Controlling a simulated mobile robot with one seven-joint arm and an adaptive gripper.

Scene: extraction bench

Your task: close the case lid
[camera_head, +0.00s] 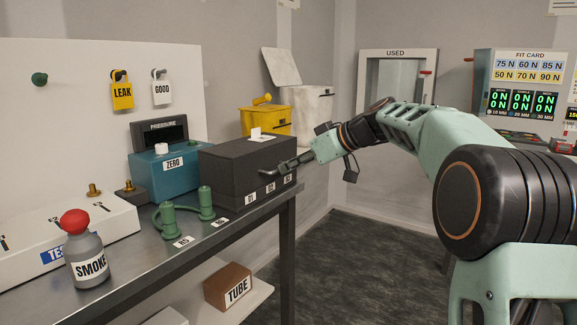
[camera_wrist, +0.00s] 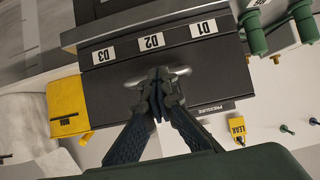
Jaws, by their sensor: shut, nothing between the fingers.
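The dark grey case (camera_head: 232,172) stands on the bench, with labels D1, D2 and D3 low on its front. Its lid (camera_head: 235,147) appears down over the case; I cannot tell whether it sits fully flush. A pale bar-like handle (camera_wrist: 180,72) shows at the lid in the wrist view. My gripper (camera_head: 284,166) is at the front right of the case. In the wrist view my gripper (camera_wrist: 157,88) has its fingertips together over the handle, hiding its middle. Nothing is held between them. I cannot tell whether they touch the handle or lid.
Green fittings (camera_head: 206,203) stand in front of the case, and a teal ZERO gauge (camera_head: 165,174) is to its left. A yellow bin (camera_head: 266,121) and a white box (camera_head: 309,112) with a raised lid stand behind. The floor (camera_head: 350,255) right of the bench is clear.

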